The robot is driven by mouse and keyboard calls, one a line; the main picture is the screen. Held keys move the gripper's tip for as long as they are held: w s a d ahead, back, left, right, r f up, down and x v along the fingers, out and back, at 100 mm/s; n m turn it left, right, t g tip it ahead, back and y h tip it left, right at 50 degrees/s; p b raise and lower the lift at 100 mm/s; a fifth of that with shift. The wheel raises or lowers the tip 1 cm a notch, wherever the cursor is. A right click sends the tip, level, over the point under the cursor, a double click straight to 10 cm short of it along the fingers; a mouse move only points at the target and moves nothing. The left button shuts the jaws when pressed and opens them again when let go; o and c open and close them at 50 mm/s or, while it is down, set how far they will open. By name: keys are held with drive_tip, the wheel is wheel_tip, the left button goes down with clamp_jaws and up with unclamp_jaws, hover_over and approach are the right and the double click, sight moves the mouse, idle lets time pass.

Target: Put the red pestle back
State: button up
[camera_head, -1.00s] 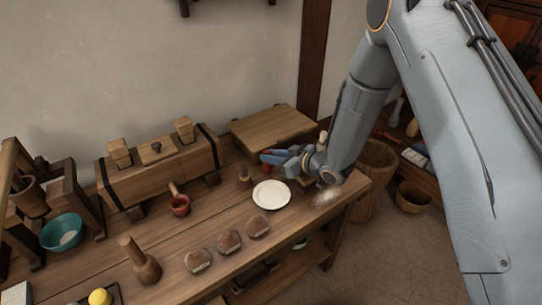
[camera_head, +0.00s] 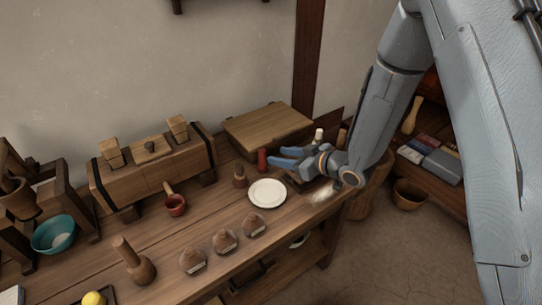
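The red pestle (camera_head: 262,160) stands upright on the workbench, behind the white plate (camera_head: 267,193) and in front of the wooden board. I cannot tell whether its foot sits in a hole or holder. My gripper (camera_head: 274,156) is just right of it, fingers pointing left toward it. The two blue fingers are spread with a gap between them, and nothing shows between them. A pale-topped upright piece (camera_head: 319,136) and a brown one (camera_head: 341,137) stand behind my gripper; their lower parts are hidden.
A small dark wooden piece (camera_head: 240,177) stands left of the plate. A raised wooden board (camera_head: 267,132) lies behind. A basket (camera_head: 408,194) is on the floor.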

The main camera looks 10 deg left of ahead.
drive_tip(key=s+d+r+m+h, duration=0.1)
drive_tip(key=d+r+m+h, duration=0.15)
drive_tip(key=d, duration=0.55)
drive_tip(key=s+d+r+m+h, duration=0.15)
drive_tip(key=d+h, duration=0.25)
drive_tip(key=d, duration=0.5)
drive_tip(key=d+r+m+h, duration=0.1)
drive_tip(key=d+m+h, duration=0.25)
drive_tip(key=d, duration=0.45)
drive_tip(key=s+d+r+m+g+h, duration=0.1)
drive_tip(key=s+d+r+m+g, duration=0.1)
drive_tip(key=s, duration=0.8)
drive_tip(key=s+d+r+m+g+h, duration=0.1)
drive_tip(key=s+d+r+m+g, duration=0.1)
drive_tip(key=s, duration=0.8)
drive_tip(key=d+m+g, duration=0.1)
drive_tip(key=d, duration=0.1)
drive_tip(key=shift+d+r+g, duration=0.35)
drive_tip(key=shift+g, duration=0.05)
drive_tip(key=shift+w, duration=0.1)
